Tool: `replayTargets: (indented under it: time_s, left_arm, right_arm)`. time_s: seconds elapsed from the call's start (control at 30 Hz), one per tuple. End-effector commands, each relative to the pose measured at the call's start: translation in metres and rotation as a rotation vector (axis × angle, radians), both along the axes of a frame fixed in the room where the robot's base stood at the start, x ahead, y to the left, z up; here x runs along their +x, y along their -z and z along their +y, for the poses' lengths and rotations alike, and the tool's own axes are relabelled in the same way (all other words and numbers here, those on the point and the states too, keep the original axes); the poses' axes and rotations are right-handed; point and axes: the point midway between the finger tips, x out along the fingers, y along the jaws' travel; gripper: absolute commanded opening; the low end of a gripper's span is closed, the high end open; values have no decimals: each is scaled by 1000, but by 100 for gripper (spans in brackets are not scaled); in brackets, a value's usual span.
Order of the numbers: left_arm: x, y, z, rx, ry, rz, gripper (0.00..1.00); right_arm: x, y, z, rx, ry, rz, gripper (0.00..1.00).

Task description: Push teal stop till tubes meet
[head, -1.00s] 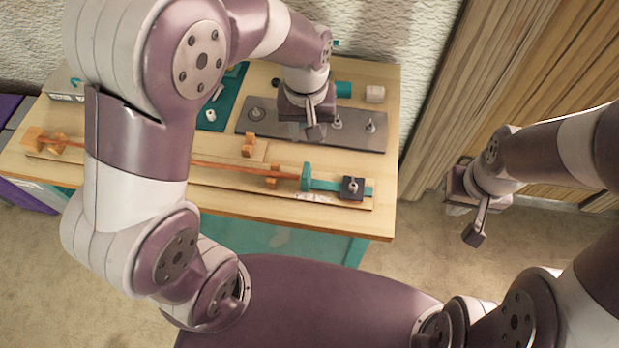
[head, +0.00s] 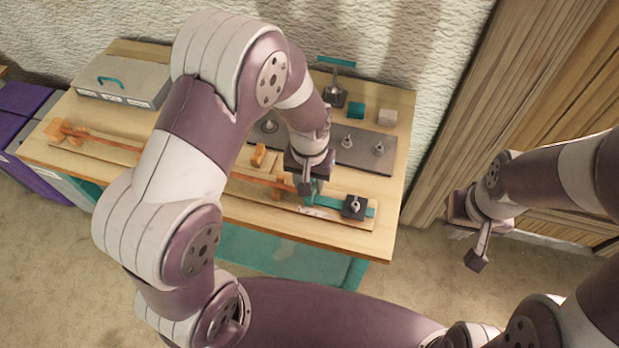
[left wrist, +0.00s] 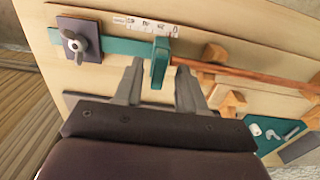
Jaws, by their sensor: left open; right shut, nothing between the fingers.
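The teal stop (left wrist: 160,62) stands on a teal strip (left wrist: 118,47) on the wooden board, beside the end of a thin copper-coloured tube (left wrist: 240,72). In the head view it is mostly hidden by my left gripper (head: 306,187). In the left wrist view the fingers of my left gripper (left wrist: 160,84) are open, one on each side of the stop's lower part, with gaps showing. The tube (head: 115,143) runs left in the head view, partly behind my arm; any joint between tubes is hidden. My right gripper (head: 477,259) is shut and empty, off the table's right side.
A dark clamp with a wing nut (left wrist: 79,45) sits on the strip's end. A white scale (left wrist: 146,25) lies beside the stop. Orange wooden blocks (head: 258,155) support the tube. A grey plate with pegs (head: 360,156) and a grey box (head: 125,80) stand behind.

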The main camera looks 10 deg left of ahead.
Motion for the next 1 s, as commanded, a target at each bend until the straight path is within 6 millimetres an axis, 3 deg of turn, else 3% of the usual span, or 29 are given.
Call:
replayTargets:
  time_s: [0.23, 0.27, 0.37, 0.63, 0.83, 0.87, 0.9, 1.0]
  left_arm:
    - [0, 1, 0, 0, 0, -2, 40]
    - [0, 1, 0, 0, 0, -2, 34]
    - [0, 1, 0, 0, 0, -1, 1]
    - [1, -2, 6, 0, -2, 0, 0]
    - [1, 1, 6, 0, 0, -1, 0]
    - [1, 1, 6, 0, 0, -1, 24]
    - [1, 1, 6, 0, 0, -2, 38]
    - [1, 1, 6, 0, 0, -1, 40]
  right_arm:
    - [0, 0, 0, 0, 0, 0, 0]
    - [0, 0, 0, 0, 0, 0, 0]
    - [0, 0, 0, 0, 0, 0, 0]
    - [0, -8, 0, 0, 0, 0, 0]
    - [0, -5, 0, 0, 0, 0, 0]
    - [0, -5, 0, 0, 0, 0, 0]
    - [0, -5, 0, 0, 0, 0, 0]
    - [0, -5, 0, 0, 0, 0, 0]
